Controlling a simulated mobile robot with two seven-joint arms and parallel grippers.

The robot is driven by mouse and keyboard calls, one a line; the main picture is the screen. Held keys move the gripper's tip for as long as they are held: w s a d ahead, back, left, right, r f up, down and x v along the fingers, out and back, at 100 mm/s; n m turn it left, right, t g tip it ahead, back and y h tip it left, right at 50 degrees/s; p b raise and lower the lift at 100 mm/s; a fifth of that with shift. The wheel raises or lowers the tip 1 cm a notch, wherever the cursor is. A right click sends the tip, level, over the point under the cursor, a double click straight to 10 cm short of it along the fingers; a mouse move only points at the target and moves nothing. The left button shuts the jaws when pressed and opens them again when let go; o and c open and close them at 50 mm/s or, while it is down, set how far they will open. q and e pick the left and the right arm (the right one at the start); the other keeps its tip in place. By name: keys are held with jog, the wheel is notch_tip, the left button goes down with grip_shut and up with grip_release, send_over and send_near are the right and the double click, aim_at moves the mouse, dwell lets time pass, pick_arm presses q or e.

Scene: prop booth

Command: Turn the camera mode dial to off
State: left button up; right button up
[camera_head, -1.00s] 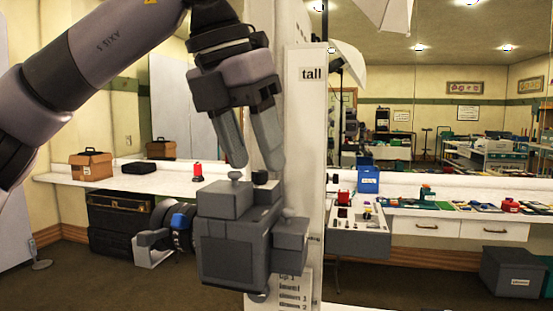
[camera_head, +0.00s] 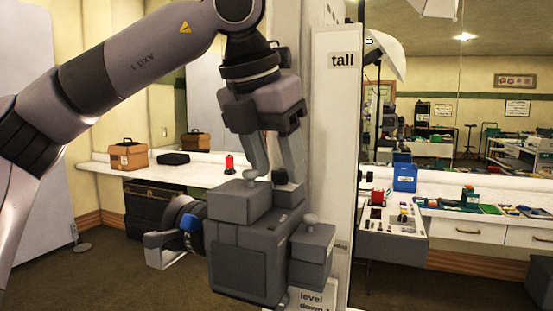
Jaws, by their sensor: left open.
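The grey camera (camera_head: 250,258) stands in front of me, its lens (camera_head: 181,225) with a blue band pointing left. My left gripper (camera_head: 270,177) comes down from above with its fingers apart, just over the camera's top. A small dark dial (camera_head: 280,176) on the camera's top lies between or just behind the fingertips and is partly hidden. I cannot tell whether a finger touches it, and its setting is not readable. My right gripper is not in view.
A white upright panel marked "tall" (camera_head: 335,130) stands close behind the camera on the right. A grey box with controls (camera_head: 392,245) is attached beyond it. A white counter (camera_head: 105,162) behind holds an orange-brown case (camera_head: 129,155) and a red item (camera_head: 229,163).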

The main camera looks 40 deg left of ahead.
pick_arm(q)
grip_shut()
jog(key=shift+f, duration=0.1)
